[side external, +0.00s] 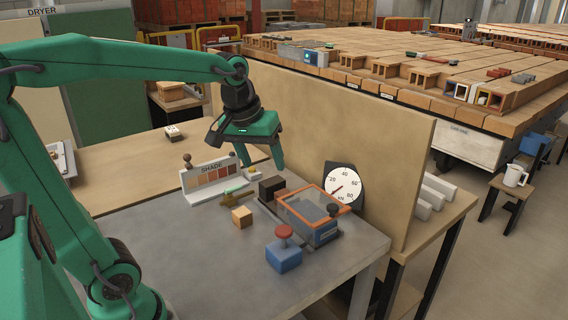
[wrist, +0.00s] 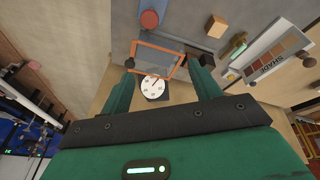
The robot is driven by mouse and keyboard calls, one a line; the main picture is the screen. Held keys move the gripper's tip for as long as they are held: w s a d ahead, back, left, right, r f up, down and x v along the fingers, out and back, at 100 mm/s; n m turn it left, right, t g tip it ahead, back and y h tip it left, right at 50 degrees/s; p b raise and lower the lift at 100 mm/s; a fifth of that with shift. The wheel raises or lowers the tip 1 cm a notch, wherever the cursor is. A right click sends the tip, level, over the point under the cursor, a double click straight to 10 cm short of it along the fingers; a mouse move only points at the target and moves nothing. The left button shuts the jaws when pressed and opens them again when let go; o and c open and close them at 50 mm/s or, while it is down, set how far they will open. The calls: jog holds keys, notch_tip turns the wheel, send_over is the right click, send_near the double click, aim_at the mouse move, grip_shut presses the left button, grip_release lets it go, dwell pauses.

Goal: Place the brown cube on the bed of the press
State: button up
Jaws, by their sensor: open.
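A small light-brown cube (side external: 242,216) stands on the grey bench, left of the press; it also shows in the wrist view (wrist: 217,27). The press (side external: 322,232) is a grey-blue box with an orange rim around its recessed bed (side external: 305,207). In the wrist view the orange-framed bed (wrist: 157,58) lies beyond my fingers and looks empty. My gripper (side external: 262,166) is open and empty, pointing down above the back of the bench, away from the cube. Its two fingers spread apart in the wrist view (wrist: 165,82).
A very dark block (side external: 271,188) stands between cube and press, beneath my gripper. A blue block with red knob (side external: 284,250) stands in front. A dial (side external: 343,187) and board back the press.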

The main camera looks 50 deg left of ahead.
jog(key=s+d+f+m+t, duration=0.1)
jog(key=s+d+m, duration=0.1)
jog(key=s, duration=0.3)
jog(key=s+d+f+m+t, duration=0.1)
jog(key=s+d+f+m, duration=0.1)
jog(key=s+m, duration=0.2)
jog(key=shift+s+d+h, duration=0.25)
jog(key=shift+s+h, duration=0.05)
jog(key=shift+s, duration=0.75)
